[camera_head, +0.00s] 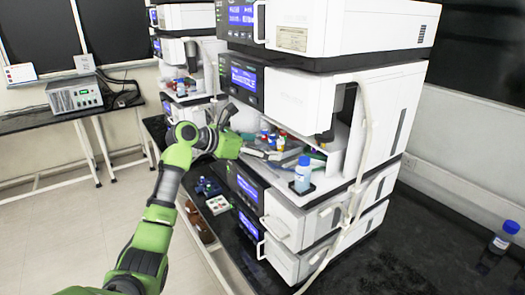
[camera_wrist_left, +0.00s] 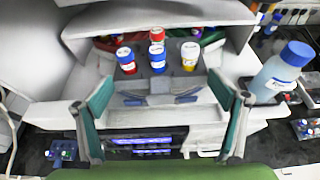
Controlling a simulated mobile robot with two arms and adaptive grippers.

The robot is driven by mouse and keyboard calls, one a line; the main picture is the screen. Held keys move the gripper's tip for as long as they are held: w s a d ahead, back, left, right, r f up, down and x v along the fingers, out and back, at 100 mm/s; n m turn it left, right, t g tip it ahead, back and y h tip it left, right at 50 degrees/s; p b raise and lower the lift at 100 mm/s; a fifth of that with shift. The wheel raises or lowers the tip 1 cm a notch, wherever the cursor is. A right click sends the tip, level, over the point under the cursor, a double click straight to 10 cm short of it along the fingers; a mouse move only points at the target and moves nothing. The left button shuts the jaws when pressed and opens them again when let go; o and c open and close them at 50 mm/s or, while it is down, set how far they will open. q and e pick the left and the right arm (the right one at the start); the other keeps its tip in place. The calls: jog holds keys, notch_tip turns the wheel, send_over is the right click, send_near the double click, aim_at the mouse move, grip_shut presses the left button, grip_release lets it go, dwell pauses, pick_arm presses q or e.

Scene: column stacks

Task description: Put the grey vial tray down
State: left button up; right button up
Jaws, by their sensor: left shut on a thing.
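The grey vial tray (camera_head: 287,156) is at the open bay of the nearer white instrument stack. In the left wrist view the tray (camera_wrist_left: 160,86) carries several capped vials (camera_wrist_left: 157,58) with red, blue and yellow bands, standing upright. My left gripper (camera_head: 250,149) reaches in from the left and is shut on the tray's near side. In the wrist view its two green-padded fingers (camera_wrist_left: 163,97) flank the tray's near end. Whether the tray's underside touches the bay floor is hidden. My right gripper does not show.
A blue-capped bottle (camera_head: 303,174) stands at the bay's front right corner, close to the tray. Other coloured items lie deeper in the bay. Another blue-capped bottle (camera_head: 504,238) stands far right.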

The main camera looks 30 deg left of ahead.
pick_arm(q)
jog(key=shift+w+a+f+p, duration=0.1)
jog(key=shift+f+p, duration=0.5)
jog(key=shift+f, duration=0.5)
jog(key=o, duration=1.3)
jog(key=shift+f, duration=0.15)
